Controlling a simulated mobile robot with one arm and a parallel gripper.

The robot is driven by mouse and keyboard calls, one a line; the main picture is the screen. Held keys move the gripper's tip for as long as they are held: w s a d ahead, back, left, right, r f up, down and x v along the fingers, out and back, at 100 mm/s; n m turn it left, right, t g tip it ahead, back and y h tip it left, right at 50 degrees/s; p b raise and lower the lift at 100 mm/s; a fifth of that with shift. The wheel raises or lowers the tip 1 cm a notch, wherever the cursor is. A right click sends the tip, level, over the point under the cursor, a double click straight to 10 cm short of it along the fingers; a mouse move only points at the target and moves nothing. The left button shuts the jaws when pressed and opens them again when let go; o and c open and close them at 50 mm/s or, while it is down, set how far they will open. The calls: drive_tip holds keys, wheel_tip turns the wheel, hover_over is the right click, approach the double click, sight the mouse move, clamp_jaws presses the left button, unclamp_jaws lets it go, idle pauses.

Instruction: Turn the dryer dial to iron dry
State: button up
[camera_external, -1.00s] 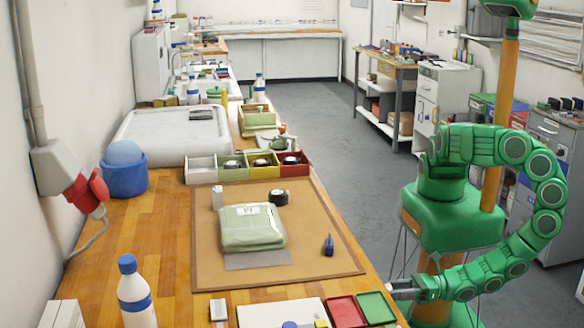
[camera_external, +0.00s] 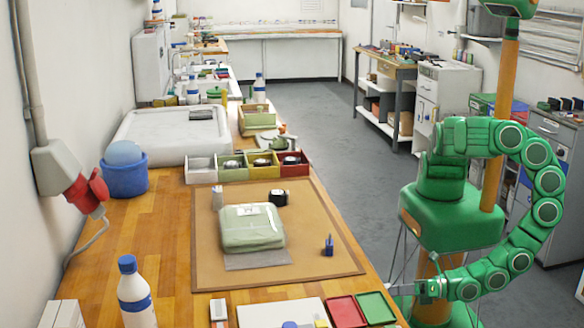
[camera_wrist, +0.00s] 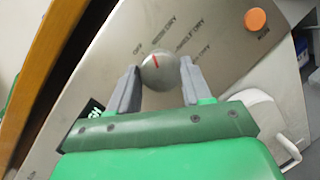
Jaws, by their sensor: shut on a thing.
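The dryer dial (camera_wrist: 158,70) is a round grey knob with a red pointer line, on a metal panel (camera_wrist: 110,62) in the wrist view. The pointer faces up and slightly left, between the OFF mark and the first DRY mark. Further marks, one reading SHELF DRY, run to the right; I cannot read them all. My gripper (camera_wrist: 158,82) has its two grey fingers on either side of the dial, shut on it. In the external view my gripper (camera_external: 402,289) is low beside the table's right edge; the dial cannot be made out there.
An orange button (camera_wrist: 255,20) is at the panel's upper right. A white handle (camera_wrist: 287,148) is at lower right. The wooden table (camera_external: 165,225) is left of my arm, with red and green trays (camera_external: 347,311) near its edge. Grey floor (camera_external: 320,125) is open beyond.

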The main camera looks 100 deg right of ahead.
drive_tip(key=shift+m+g+h, duration=0.3)
drive_tip(key=shift+m+g, duration=0.2)
drive_tip(key=shift+m, duration=1.2)
drive_tip(key=o, duration=1.1)
drive_tip(key=shift+c, duration=0.2)
drive_tip(key=shift+s+r, duration=0.1)
drive_tip(key=v, duration=0.7)
drive_tip(key=shift+s, duration=0.3)
drive_tip(key=shift+a, duration=0.1)
